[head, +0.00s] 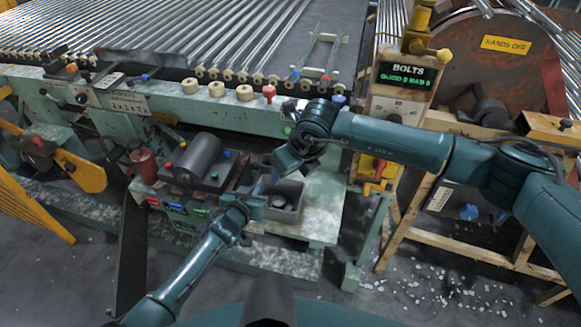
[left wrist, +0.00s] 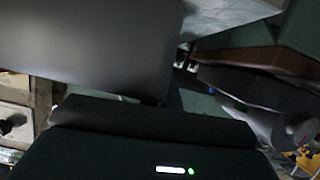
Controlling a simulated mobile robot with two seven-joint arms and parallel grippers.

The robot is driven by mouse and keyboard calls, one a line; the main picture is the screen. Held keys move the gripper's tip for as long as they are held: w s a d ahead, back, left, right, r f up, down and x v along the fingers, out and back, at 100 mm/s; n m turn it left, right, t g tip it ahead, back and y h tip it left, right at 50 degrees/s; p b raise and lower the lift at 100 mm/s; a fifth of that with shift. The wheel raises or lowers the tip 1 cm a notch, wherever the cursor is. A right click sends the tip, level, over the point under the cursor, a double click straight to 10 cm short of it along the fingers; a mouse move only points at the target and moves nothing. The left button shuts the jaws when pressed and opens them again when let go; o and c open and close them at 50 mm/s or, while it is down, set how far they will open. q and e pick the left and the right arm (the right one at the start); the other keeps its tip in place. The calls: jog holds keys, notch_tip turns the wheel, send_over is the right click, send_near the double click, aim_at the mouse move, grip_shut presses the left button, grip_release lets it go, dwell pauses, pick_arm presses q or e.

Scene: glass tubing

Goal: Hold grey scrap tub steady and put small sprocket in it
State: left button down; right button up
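The grey scrap tub (head: 292,216) stands on the pale green bench, open side up. My left gripper (head: 262,200) is at the tub's left rim, against it or very close. In the left wrist view a smooth grey surface (left wrist: 90,45), likely the tub's wall, fills the upper left right beside the dark gripper body. I cannot make out whether the fingers are closed on the rim. My right gripper (head: 282,172) hangs over the tub's back left part, pointing down. Its fingertips are unclear. I cannot make out the small sprocket; it may be hidden by the right gripper or the tub walls.
A dark machine with a grey cylinder (head: 197,154) stands left of the tub. Bare bench top (head: 322,205) lies to the tub's right. A yellow-topped BOLTS display (head: 408,75) and a wooden frame stand to the right. A green conveyor rail runs behind.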

pick_arm(q)
jog(key=c, duration=1.6)
grip_release()
jog(key=shift+o, duration=0.2)
